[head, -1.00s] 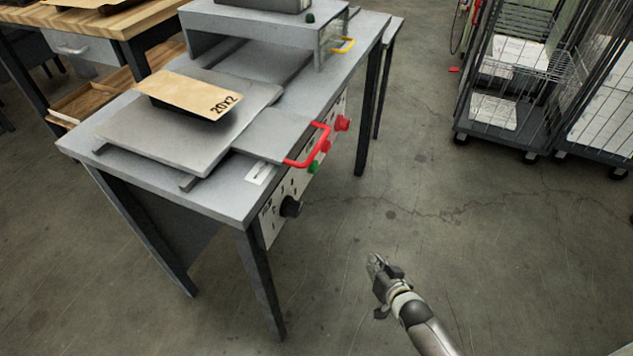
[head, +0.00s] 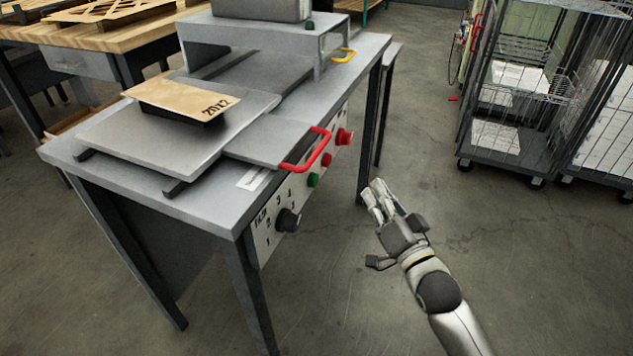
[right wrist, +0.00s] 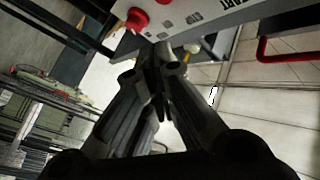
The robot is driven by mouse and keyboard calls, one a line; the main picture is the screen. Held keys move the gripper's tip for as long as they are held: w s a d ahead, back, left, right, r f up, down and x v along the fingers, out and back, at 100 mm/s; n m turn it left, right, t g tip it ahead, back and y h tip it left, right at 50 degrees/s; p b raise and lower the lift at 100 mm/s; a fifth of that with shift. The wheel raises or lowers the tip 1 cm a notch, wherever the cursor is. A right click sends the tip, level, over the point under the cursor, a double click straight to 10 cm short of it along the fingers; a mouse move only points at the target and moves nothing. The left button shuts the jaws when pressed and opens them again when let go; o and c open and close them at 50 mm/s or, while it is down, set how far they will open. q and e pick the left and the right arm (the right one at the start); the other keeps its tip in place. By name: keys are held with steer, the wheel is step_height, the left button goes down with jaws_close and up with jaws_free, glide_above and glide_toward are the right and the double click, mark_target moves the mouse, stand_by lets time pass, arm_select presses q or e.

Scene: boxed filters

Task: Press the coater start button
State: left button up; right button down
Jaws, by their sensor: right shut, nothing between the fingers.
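The coater (head: 215,205) is a grey table-like machine with a control panel on its right side. The panel carries a green button (head: 313,180), a small red button (head: 326,160), a larger red knob (head: 344,137) and a black dial (head: 288,220). The large red knob (right wrist: 137,20) and part of the panel with "START" lettering (right wrist: 235,4) show at the top of the right wrist view. My right gripper (head: 377,190) is shut and empty, in the air to the right of the panel, apart from it. My left gripper is out of view.
A red handle (head: 322,152) sticks out above the panel, and a yellow handle (head: 345,56) is farther back. A flat box blank (head: 180,95) lies on the coater's plate. Wire cage trolleys (head: 510,90) stand at back right. The floor right of the coater is clear.

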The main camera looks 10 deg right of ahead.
mark_target(313, 180)
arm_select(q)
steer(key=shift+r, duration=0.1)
arm_select(e)
steer(key=shift+w+a, duration=0.1)
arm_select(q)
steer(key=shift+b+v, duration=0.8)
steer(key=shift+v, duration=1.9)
arm_select(e)
steer(key=w+a, duration=0.4)
steer(key=a, duration=0.3)
steer(key=shift+w, duration=0.4)
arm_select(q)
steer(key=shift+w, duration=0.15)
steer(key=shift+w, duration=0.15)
arm_select(e)
steer(key=shift+a, duration=0.2)
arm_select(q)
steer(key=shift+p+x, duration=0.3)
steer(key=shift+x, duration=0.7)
arm_select(e)
steer(key=shift+w+a, duration=0.2)
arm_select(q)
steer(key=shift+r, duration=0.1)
arm_select(e)
steer(key=shift+w+a, duration=0.1)
